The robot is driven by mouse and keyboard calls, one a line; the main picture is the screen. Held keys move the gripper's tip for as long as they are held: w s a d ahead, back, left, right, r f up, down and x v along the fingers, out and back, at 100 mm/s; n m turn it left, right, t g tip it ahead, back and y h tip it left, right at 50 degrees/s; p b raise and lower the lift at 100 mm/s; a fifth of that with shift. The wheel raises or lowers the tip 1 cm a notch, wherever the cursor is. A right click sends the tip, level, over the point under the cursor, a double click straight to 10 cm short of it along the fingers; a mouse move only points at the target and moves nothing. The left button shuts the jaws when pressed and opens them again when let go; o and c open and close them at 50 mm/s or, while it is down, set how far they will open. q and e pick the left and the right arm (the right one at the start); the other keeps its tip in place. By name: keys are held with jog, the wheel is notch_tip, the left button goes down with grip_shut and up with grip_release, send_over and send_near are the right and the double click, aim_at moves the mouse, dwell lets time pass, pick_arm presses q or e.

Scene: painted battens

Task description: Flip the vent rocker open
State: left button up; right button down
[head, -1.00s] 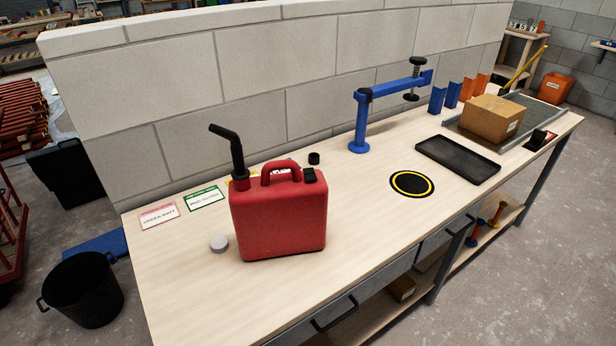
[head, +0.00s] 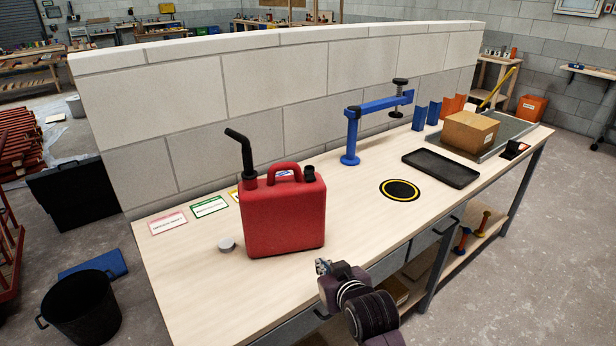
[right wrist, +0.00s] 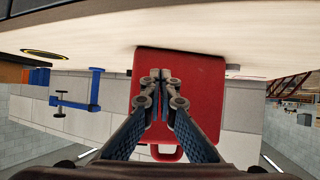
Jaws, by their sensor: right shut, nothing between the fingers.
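A red can (head: 285,218) stands upright on the bench, with a black spout (head: 243,158) at its left and a handle (head: 284,168) on top. A small black part (head: 308,173) sits at its top right, which looks like the vent; its rocker's position is too small to tell. My right gripper (head: 322,266) is shut and empty, at the bench's front edge, below and right of the can. In the right wrist view, its closed fingertips (right wrist: 160,76) appear in front of the upside-down can (right wrist: 202,85), apparently apart from it. My left gripper is out of view.
A grey-white disc (head: 227,245) lies left of the can, with label cards (head: 209,207) behind. Right of it are a blue clamp stand (head: 350,140), a yellow-black ring (head: 400,190), a black tray (head: 440,168) and a cardboard box (head: 470,132). A block wall stands behind.

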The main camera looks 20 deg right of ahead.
aim_at(312, 179)
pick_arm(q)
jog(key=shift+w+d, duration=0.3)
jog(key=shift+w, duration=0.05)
pick_arm(e)
jog(key=w+d+r+t, duration=0.1)
jog(key=w+r+t, duration=0.1)
jog(key=r, duration=0.8)
jog(key=w+r+m+t+h, duration=0.1)
jog(key=w+r+t, duration=0.2)
jog(key=r, duration=0.8)
jog(key=shift+w+d, duration=0.4)
jog(key=shift+w, duration=0.25)
